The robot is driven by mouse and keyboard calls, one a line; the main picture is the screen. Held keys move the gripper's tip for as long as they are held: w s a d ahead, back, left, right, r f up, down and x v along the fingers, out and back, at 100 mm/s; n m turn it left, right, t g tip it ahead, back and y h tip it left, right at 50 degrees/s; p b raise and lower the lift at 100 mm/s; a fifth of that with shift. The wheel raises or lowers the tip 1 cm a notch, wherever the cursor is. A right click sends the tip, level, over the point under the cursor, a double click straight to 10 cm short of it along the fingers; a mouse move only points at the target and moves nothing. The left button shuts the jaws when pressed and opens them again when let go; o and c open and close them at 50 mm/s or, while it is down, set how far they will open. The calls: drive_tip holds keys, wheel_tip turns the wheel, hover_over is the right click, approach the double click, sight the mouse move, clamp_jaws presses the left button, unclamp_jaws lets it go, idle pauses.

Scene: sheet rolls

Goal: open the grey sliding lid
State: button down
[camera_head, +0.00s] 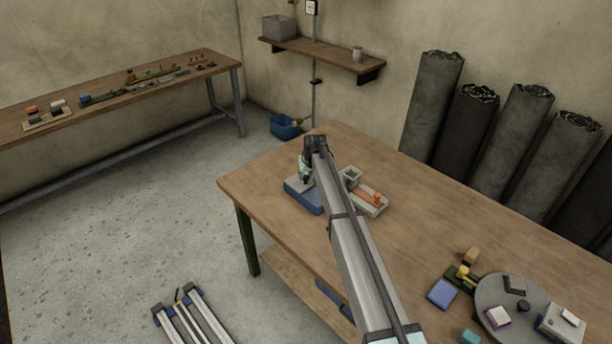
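A blue box (302,199) sits near the far left corner of the wooden table (415,205). A grey surface that looks like its sliding lid (296,184) shows on top, partly hidden by my gripper and arm. My gripper (304,180) points down at the box, at or just above the grey top. I cannot tell whether it touches the lid. The fingers are too small and too covered by the arm to show whether they are open or shut.
Right of the box, close to my arm, are a small grey open container (351,174) and a light tray with an orange part (375,198). A round grey plate (497,300) with several small items, a blue block (442,293) and other blocks stand at the near right.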

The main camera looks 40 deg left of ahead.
drive_tip(key=s+d+b, duration=0.1)
drive_tip(key=d+b, duration=0.2)
drive_tip(key=d, duration=0.7)
drive_tip(key=c, duration=0.9)
unclamp_jaws()
drive_tip(key=shift+a, duration=0.15)
drive_tip(key=shift+o, duration=0.2)
drive_tip(key=v, duration=1.2)
